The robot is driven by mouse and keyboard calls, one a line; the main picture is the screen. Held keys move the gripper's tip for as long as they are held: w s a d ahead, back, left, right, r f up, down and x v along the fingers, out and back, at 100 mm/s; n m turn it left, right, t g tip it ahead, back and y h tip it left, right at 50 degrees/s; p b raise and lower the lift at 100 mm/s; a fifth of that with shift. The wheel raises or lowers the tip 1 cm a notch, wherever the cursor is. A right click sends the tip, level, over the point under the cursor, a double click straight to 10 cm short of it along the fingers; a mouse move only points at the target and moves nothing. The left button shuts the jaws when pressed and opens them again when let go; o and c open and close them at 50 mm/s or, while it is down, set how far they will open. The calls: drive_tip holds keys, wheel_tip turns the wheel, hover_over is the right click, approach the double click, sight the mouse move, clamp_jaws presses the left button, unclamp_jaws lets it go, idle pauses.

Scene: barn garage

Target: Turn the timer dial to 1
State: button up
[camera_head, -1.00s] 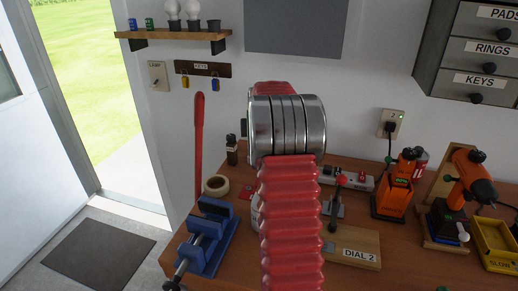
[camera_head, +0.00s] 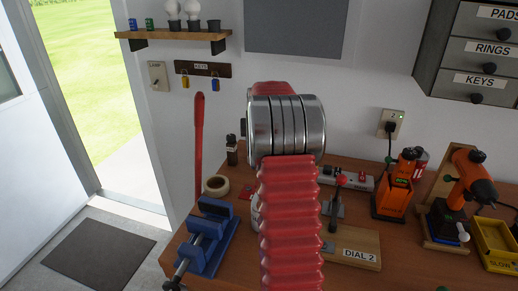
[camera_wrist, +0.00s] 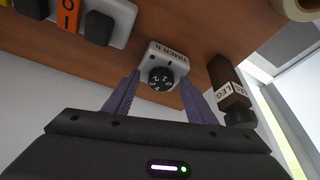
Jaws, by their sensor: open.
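The timer (camera_wrist: 178,56) is a small white box with a label, seen upside down in the wrist view against the wooden bench. Its round black dial (camera_wrist: 160,79) has white digits, too small to read surely, and a short dark mark sits on the box beside it. My gripper (camera_wrist: 160,77) is open, with one purple finger on each side of the dial. The fingertips reach near the timer box; I cannot tell whether they touch the dial. In the head view my red arm hides the gripper and most of the timer area.
In the wrist view, a power strip (camera_wrist: 70,35) with an orange switch lies left, a brown labelled block (camera_wrist: 230,92) right. In the head view, a blue vise (camera_head: 207,238), a tape roll (camera_head: 216,186), a DIAL 2 board (camera_head: 362,240) and an orange drill (camera_head: 470,180) occupy the bench.

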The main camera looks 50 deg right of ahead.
drive_tip(key=v, duration=1.3)
drive_tip(key=shift+r, duration=0.35)
drive_tip(key=shift+a, duration=0.1)
drive_tip(key=s+a+f+y, duration=0.1)
drive_tip(key=s+a+f, duration=0.2)
drive_tip(key=a+f, duration=0.2)
drive_tip(key=s+a+n, duration=0.2)
drive_tip(key=s+a, duration=0.3)
drive_tip(key=a, duration=0.6)
drive_tip(key=s+a+n+y, duration=0.1)
drive_tip(key=s+a, duration=0.5)
drive_tip(key=a, duration=0.6)
drive_tip(key=s+a+n+t, duration=0.1)
drive_tip(key=s+a+n, duration=0.3)
drive_tip(key=a, duration=0.8)
drive_tip(key=shift+s+f+y, duration=0.15)
drive_tip(key=shift+s+f, duration=0.05)
drive_tip(key=shift+s, duration=0.4)
drive_tip(key=shift+s+f+y, duration=0.15)
drive_tip(key=shift+s, duration=0.45)
drive_tip(key=shift+n+t+y, duration=0.3)
drive_tip(key=shift+n+t, duration=0.3)
drive_tip(key=shift+n, duration=0.3)
drive_tip(key=a, duration=0.1)
drive_tip(key=s+a+r, duration=0.1)
drive_tip(key=a, duration=0.1)
drive_tip(key=a+r, duration=0.1)
drive_tip(key=shift+s+a+r, duration=0.1)
drive_tip(key=shift+s+a, duration=0.15)
drive_tip(key=shift+s, duration=0.15)
